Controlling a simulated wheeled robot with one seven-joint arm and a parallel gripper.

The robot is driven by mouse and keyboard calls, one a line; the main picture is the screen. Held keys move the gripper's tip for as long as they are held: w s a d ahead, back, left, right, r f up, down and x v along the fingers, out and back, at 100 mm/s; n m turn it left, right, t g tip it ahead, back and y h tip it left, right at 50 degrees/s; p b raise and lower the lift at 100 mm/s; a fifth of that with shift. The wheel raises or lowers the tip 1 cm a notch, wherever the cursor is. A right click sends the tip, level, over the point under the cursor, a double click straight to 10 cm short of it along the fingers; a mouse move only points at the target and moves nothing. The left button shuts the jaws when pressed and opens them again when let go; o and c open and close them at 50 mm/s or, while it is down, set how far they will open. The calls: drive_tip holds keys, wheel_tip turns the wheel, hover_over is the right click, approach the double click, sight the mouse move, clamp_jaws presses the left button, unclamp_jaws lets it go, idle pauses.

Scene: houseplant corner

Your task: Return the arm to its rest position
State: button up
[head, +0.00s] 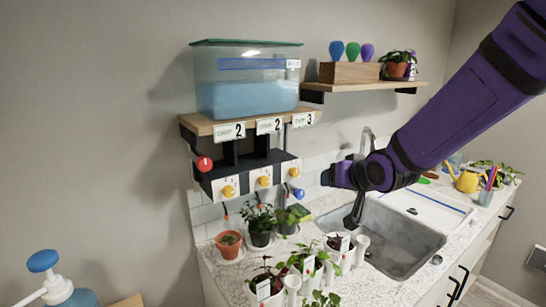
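My purple arm (460,105) reaches in from the upper right, over the sink and counter. My gripper (352,218) is at its lower end, a small dark shape pointing down near the left edge of the sink. The fingers are too small and dark to show whether they are open or shut. I make out nothing held in it.
A grey sink (405,245) lies below the arm. Potted plants (260,238) stand to its left, with white planters (318,270) in front. A shelf (205,126) bears a blue water tank (246,95). A yellow watering can (467,181) stands at right.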

drive_tip(key=s+d+r+g+h, duration=0.1)
drive_tip(key=s+d, duration=0.4)
drive_tip(key=s, duration=0.5)
drive_tip(key=s+d+r+g+h, duration=0.1)
drive_tip(key=s+d+r+g, duration=0.2)
drive_tip(key=s, duration=0.7)
drive_tip(key=s+d+r+g+h, duration=0.1)
drive_tip(key=s+d+r, duration=0.3)
drive_tip(key=s, duration=0.6)
drive_tip(key=d+h, duration=0.1)
drive_tip(key=d, duration=0.1)
drive_tip(key=shift+d+r+m+g, duration=0.3)
drive_tip(key=shift+r+g, duration=0.1)
